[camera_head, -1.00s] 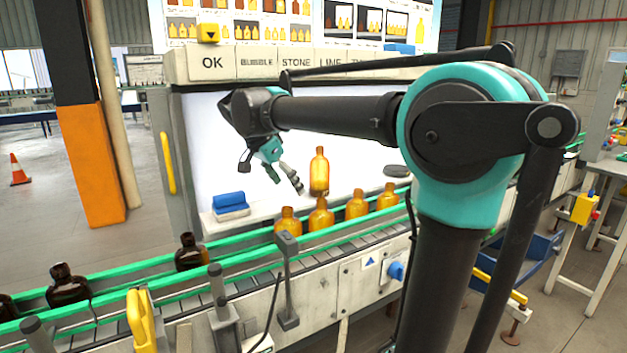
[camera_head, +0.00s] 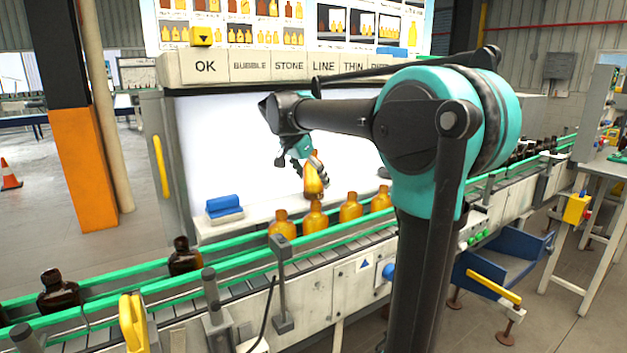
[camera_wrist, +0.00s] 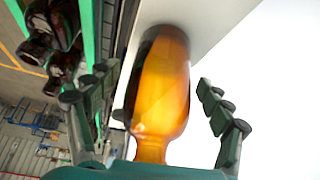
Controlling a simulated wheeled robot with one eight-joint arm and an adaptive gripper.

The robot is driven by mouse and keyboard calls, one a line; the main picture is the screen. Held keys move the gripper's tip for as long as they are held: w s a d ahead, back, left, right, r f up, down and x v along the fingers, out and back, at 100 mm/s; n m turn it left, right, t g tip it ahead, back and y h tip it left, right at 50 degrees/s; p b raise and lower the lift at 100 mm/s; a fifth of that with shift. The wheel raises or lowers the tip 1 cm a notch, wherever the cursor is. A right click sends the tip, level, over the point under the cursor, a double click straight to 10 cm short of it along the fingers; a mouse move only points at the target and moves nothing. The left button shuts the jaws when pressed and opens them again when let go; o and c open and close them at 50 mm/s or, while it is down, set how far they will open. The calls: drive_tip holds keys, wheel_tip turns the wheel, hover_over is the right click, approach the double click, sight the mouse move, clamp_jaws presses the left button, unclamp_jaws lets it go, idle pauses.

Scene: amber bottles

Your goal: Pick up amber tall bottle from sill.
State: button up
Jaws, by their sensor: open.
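The amber tall bottle (camera_head: 314,180) stands on the pale sill (camera_head: 256,216) in front of the lit white panel. My gripper (camera_head: 305,168) is at the bottle's upper part in the head view, and one finger covers some of it. In the wrist view the amber bottle (camera_wrist: 160,88) lies between the two spread fingers of my gripper (camera_wrist: 157,100), its neck toward the palm. The left finger is close to the bottle's side; a gap shows on the right. The gripper is open and holds nothing.
Several shorter amber bottles (camera_head: 316,217) stand in a row on the conveyor just in front of the sill. Dark bottles (camera_head: 184,256) stand farther left on the belt. A blue-topped block (camera_head: 224,207) sits on the sill to the left. Green rails (camera_head: 120,277) edge the conveyor.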

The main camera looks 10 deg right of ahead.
drive_tip(key=shift+d+f, duration=0.1)
drive_tip(key=shift+f, duration=0.05)
drive_tip(key=c, duration=1.3)
drive_tip(key=shift+c, duration=0.5)
